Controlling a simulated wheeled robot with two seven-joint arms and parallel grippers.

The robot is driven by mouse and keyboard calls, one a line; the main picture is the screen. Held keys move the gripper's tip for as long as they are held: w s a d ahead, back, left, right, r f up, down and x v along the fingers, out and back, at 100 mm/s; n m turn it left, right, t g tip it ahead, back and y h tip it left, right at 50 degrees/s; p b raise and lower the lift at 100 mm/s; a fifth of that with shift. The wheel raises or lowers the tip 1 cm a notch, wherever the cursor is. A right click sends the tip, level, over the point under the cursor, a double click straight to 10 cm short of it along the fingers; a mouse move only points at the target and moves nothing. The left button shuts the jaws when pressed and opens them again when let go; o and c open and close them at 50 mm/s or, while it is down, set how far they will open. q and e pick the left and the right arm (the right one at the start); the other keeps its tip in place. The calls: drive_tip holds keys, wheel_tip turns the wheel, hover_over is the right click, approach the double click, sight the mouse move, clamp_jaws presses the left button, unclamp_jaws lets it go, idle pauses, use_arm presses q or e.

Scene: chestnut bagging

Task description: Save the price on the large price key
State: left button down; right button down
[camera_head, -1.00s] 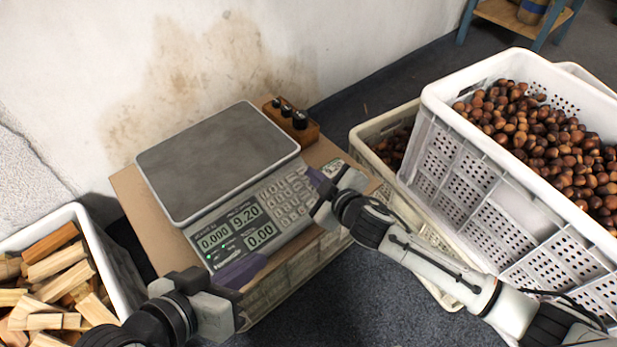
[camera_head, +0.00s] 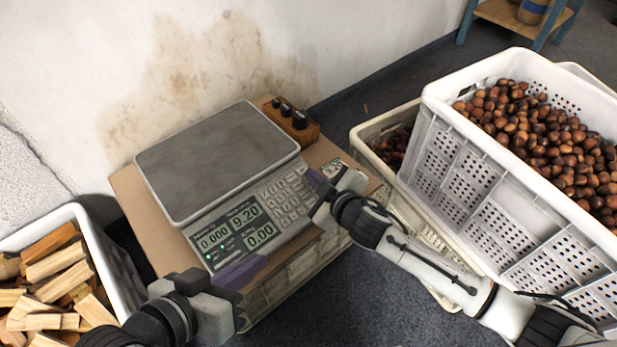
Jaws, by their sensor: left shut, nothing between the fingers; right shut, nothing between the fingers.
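The grey weighing scale (camera_head: 216,155) stands on a cardboard-topped crate. Its lit displays (camera_head: 233,230) read 0.000, 9.20 and 0.00. The keypad (camera_head: 285,198) is on the right of its front panel. My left gripper (camera_head: 250,264) is shut and empty, just in front of the displays at the scale's lower edge. The key labels are too small to read.
A white crate full of chestnuts (camera_head: 497,205) stands at the right, with a lower crate (camera_head: 362,137) beside it. A wooden block with dark weights (camera_head: 303,133) sits behind the scale. A white bin of firewood (camera_head: 98,240) is at the left.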

drive_tip(key=shift+a+f, duration=0.1)
drive_tip(key=shift+f, duration=0.25)
drive_tip(key=shift+r, duration=0.1)
idle(0.4)
drive_tip(key=shift+r+p, duration=0.35)
drive_tip(key=shift+p, duration=0.05)
drive_tip(key=shift+s+d+r+p, duration=0.2)
drive_tip(key=shift+r+p, duration=0.1)
drive_tip(key=shift+p, duration=0.1)
drive_tip(key=shift+r, duration=0.15)
drive_tip(key=r+p, duration=0.1)
drive_tip(key=p, duration=0.1)
drive_tip(key=r+p, duration=0.1)
drive_tip(key=r, duration=0.1)
drive_tip(key=s+d+r+p, duration=0.1)
drive_tip(key=p, duration=0.1)
drive_tip(key=shift+s+r+p, duration=0.1)
drive_tip(key=shift+r+p, duration=0.15)
drive_tip(key=shift+p, duration=0.05)
